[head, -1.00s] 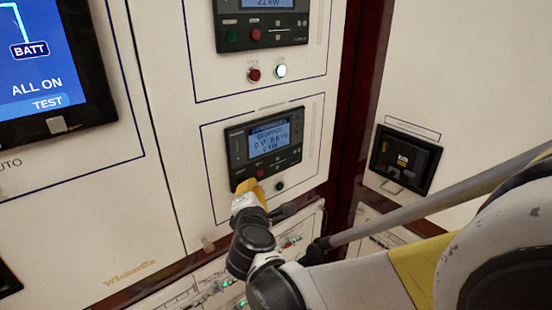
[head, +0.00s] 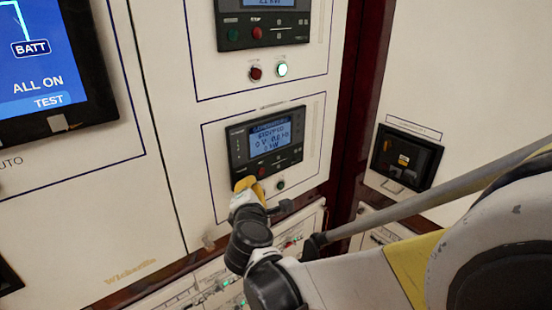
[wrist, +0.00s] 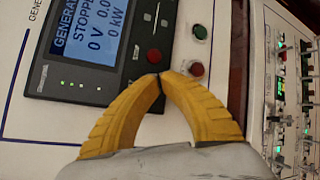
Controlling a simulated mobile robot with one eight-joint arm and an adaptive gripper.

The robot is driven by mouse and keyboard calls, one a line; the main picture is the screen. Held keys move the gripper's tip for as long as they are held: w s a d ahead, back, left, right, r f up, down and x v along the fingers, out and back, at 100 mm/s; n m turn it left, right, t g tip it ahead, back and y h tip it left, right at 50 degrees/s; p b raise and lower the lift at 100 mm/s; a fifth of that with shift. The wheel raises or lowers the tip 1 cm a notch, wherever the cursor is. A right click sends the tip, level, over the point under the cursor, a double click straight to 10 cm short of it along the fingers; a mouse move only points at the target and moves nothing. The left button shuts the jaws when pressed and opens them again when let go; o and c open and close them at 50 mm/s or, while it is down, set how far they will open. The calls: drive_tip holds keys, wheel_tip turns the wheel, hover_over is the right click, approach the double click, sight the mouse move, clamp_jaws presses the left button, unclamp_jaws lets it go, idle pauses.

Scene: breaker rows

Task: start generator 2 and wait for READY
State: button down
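The lower controller (head: 236,147) has a blue screen (head: 271,137) reading STOPPED; in the wrist view this screen (wrist: 98,30) shows 0 V and 0 kW. The generator number is not readable. A red button (wrist: 154,55) is on its bezel, just beyond my fingertips. Any button under the fingers is hidden. Below the bezel are a red round fitting (wrist: 195,68) and a dark green one (wrist: 199,32), also in the head view (head: 280,185). My gripper (wrist: 160,76) is shut and empty, its yellow fingertips together over the bezel's lower edge. Contact cannot be told.
A similar controller (head: 263,18) is above, with a lit green-white lamp (head: 282,69). A large screen (head: 45,65) is at left. A dark recessed unit (head: 406,157) is at right. Rows of small switches (wrist: 282,110) with green lights lie below the controller.

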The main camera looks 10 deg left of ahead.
drive_tip(key=shift+w+a, duration=0.3)
idle(0.6)
drive_tip(key=shift+s+d, duration=0.55)
drive_tip(key=shift+d, duration=0.1)
idle(0.4)
drive_tip(key=s+d, duration=0.3)
drive_tip(key=shift+s+d, duration=0.15)
drive_tip(key=shift+d, duration=0.25)
idle(0.4)
